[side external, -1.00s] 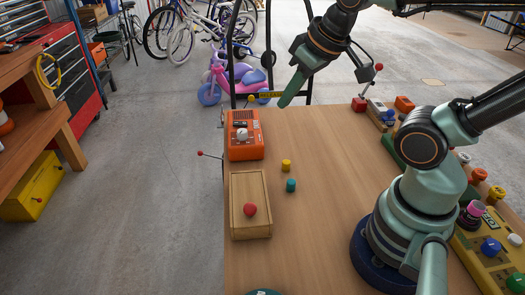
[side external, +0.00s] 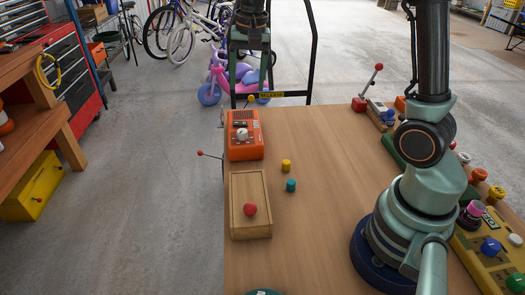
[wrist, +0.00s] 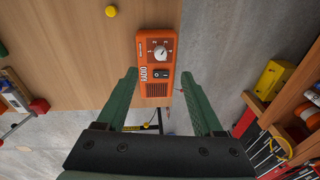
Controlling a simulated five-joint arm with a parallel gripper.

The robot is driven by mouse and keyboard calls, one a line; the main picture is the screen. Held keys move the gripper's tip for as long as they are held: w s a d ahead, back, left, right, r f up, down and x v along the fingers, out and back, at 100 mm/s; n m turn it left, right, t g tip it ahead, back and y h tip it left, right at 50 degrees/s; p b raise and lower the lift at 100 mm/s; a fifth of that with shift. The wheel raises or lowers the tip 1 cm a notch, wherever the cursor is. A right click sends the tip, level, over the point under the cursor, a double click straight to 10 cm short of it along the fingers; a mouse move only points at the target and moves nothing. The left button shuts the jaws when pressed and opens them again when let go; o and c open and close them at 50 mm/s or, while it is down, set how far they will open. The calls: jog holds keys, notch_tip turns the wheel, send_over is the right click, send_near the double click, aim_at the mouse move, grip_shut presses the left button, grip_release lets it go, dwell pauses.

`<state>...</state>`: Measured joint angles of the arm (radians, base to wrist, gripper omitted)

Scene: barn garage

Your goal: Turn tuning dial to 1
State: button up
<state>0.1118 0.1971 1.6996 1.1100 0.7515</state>
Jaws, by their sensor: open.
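The orange radio (side external: 247,153) lies at the left edge of the wooden table. I cannot tell the dial's exact setting. My gripper (side external: 249,68) is open and empty, above and beyond the far end of the radio. In the wrist view its two green fingers (wrist: 159,77) stand apart on either side of the radio's lower part, not touching the dial.
A red-knobbed lever (side external: 378,67) and several items line the right edge. The table's middle is clear.

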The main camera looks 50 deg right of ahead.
aim_at(242, 131)
jog(key=w+f+m, duration=0.1)
jog(key=f, duration=0.4)
jog(key=w+d+f+m, duration=0.1)
jog(key=f, duration=0.5)
jog(key=w+f+m+g, duration=0.1)
jog(key=w+f, duration=0.1)
jog(key=f, duration=0.3)
jog(key=shift+d+f, duration=0.3)
jog(key=shift+d, duration=0.05)
grip_shut()
